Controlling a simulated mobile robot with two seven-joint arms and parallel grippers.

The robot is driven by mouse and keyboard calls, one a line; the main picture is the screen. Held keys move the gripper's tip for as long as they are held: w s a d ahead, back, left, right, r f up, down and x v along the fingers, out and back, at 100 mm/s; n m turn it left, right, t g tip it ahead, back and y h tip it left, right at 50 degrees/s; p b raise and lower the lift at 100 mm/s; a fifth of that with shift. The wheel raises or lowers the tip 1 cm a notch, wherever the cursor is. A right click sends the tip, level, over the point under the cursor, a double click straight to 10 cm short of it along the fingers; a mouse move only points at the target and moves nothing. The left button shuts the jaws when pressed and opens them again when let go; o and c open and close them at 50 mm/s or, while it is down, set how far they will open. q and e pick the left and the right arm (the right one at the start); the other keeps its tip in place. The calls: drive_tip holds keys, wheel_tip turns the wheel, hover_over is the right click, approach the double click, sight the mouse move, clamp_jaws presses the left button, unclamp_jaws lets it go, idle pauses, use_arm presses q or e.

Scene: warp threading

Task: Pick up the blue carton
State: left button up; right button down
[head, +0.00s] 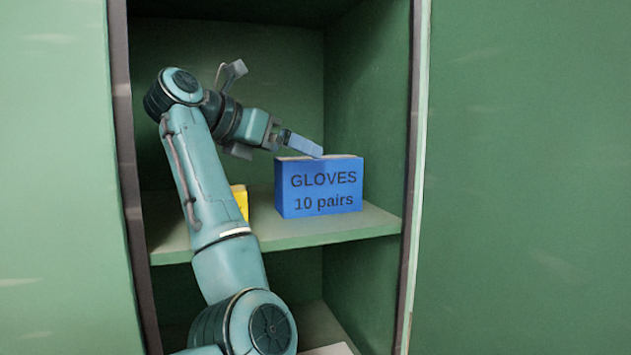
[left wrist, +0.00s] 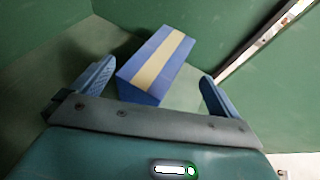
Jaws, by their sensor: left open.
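The blue carton (head: 320,188), lettered "GLOVES 10 pairs", stands on the shelf inside a green cabinet, right of the middle of the shelf. In the left wrist view the carton (left wrist: 158,65) shows its top with a tan tape strip, and it lies between and ahead of the two blue fingers. My left gripper (head: 303,145) is at the carton's top edge in the head view; it also shows in the left wrist view (left wrist: 155,92), open with nothing held. I cannot tell whether a finger touches the carton. My right gripper is not in view.
The green shelf (head: 290,232) bears the carton and a yellow box (head: 240,200), partly hidden behind my left arm. The cabinet's right frame edge (head: 413,180) is close to the carton's right. Shelf space is free between carton and frame. A lower compartment lies below.

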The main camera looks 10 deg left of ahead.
sight(308, 158)
use_arm(q)
drive_tip(key=p+x, duration=0.2)
drive_tip(key=x, duration=0.3)
drive_tip(key=shift+w+d, duration=0.2)
drive_tip(key=shift+d, duration=0.1)
drive_tip(key=shift+f, duration=0.1)
drive_tip(key=c, duration=1.6)
drive_tip(key=shift+c, duration=0.5)
